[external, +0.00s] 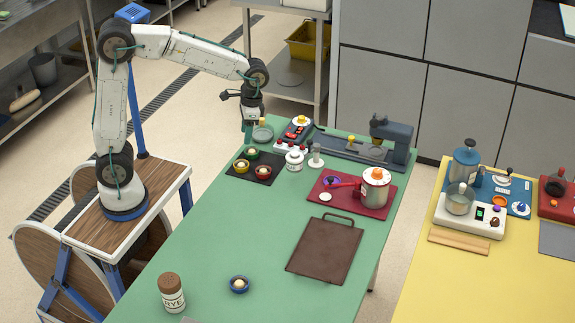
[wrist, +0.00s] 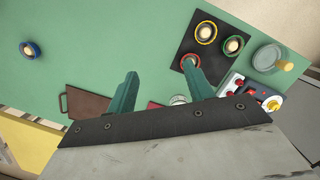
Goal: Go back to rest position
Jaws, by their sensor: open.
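My gripper (external: 248,128) hangs pointing down from the raised, bent arm, above the far left corner of the green table (external: 225,228). In the wrist view my gripper (wrist: 160,82) shows two green fingers spread apart with nothing between them. Below and beside the fingers lies a black mat (wrist: 196,48) holding several small round bowls; the mat is also in the external view (external: 268,175). My arm's base stands on a wooden cart at the left.
Near the gripper are a glass dish (external: 262,133), a red-and-white device (external: 296,135) and a white jar (external: 294,160). A yellow table (external: 450,285) is at right.

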